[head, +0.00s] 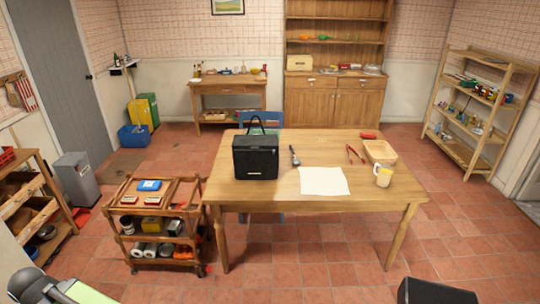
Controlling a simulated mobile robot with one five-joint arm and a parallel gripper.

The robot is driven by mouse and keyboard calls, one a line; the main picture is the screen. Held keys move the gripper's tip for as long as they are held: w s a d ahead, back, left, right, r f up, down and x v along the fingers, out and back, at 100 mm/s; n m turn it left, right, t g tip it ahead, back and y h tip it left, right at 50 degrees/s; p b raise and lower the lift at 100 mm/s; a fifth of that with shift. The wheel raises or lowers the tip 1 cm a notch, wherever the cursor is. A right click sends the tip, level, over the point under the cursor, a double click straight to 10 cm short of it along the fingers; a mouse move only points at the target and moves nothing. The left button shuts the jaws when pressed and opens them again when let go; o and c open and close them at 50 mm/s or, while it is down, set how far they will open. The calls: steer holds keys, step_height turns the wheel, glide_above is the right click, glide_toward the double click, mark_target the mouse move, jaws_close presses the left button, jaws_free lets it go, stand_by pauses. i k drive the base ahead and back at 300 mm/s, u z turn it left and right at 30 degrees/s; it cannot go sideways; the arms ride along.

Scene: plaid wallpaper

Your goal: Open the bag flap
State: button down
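A black, box-shaped bag (256,160) stands upright on the wooden table (230,197), left of its middle. A thin dark handle loop rises above its top. Its front bears a small light mark. The top looks closed, but the flap's edge is too small and dark to make out. My gripper does not show in the head view, so where it is relative to the bag cannot be seen.
The table also holds a dark flashlight-like tool (295,157), white paper (323,181), red-handled pliers (355,154), a tray (380,152) and a mug (383,175). A wooden cart (128,197) stands left. A blue chair (253,121) is behind. Tiled floor in front is largely clear.

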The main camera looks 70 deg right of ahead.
mark_target(253, 141)
steer(key=z, duration=0.6)
steer(key=i, duration=1.65)
steer(key=z, duration=0.35)
steer(key=k, duration=0.75)
steer(key=z, duration=0.2)
steer(key=i, duration=0.8)
steer(key=u, duration=0.05)
